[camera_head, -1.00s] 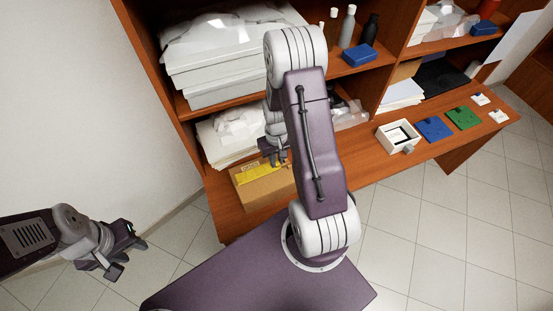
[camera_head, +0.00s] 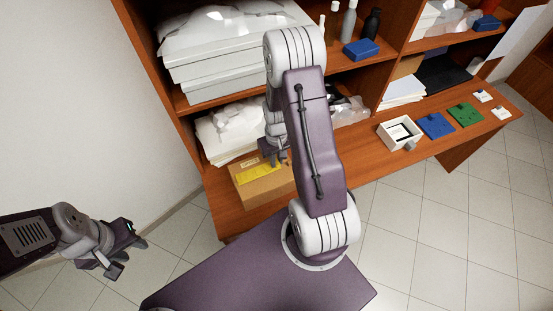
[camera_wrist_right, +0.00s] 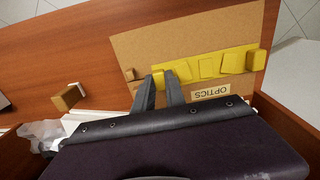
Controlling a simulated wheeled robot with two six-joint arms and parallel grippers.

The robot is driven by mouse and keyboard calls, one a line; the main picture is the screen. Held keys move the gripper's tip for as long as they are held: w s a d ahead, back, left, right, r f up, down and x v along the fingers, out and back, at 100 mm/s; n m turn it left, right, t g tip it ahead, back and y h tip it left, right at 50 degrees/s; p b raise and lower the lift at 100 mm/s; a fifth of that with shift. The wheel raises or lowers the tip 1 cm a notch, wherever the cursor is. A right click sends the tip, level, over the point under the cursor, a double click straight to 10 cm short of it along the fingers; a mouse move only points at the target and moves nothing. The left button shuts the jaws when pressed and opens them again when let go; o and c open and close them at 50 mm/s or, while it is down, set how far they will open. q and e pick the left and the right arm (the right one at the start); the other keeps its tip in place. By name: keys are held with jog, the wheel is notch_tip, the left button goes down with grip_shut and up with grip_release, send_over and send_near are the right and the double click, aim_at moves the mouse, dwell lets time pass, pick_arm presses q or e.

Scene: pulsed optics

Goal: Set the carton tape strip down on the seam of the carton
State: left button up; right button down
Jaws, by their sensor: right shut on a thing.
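The brown carton (camera_head: 262,193) sits on the wooden desk under the lower shelf. Its top also shows in the right wrist view (camera_wrist_right: 190,40), with an "OPTICS" label (camera_wrist_right: 211,92). The yellow carton tape strip (camera_head: 257,174) lies across or just above the carton top; contact cannot be told. In the right wrist view the strip (camera_wrist_right: 206,67) has a raised block at each end. My right gripper (camera_wrist_right: 159,77) is shut on the strip's left end block there; in the head view it is partly hidden by my arm. My left gripper (camera_head: 125,257) is open and empty, off to the left.
Stacked white boxes (camera_head: 215,75) fill the shelf above. A white open box (camera_head: 400,133), blue plate (camera_head: 435,126) and green plate (camera_head: 466,115) stand along the desk to the right.

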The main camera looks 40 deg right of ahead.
jog(key=shift+f, duration=0.25)
jog(key=c, duration=1.3)
grip_release()
notch_tip(320, 180, up, 9)
jog(key=shift+r, duration=0.1)
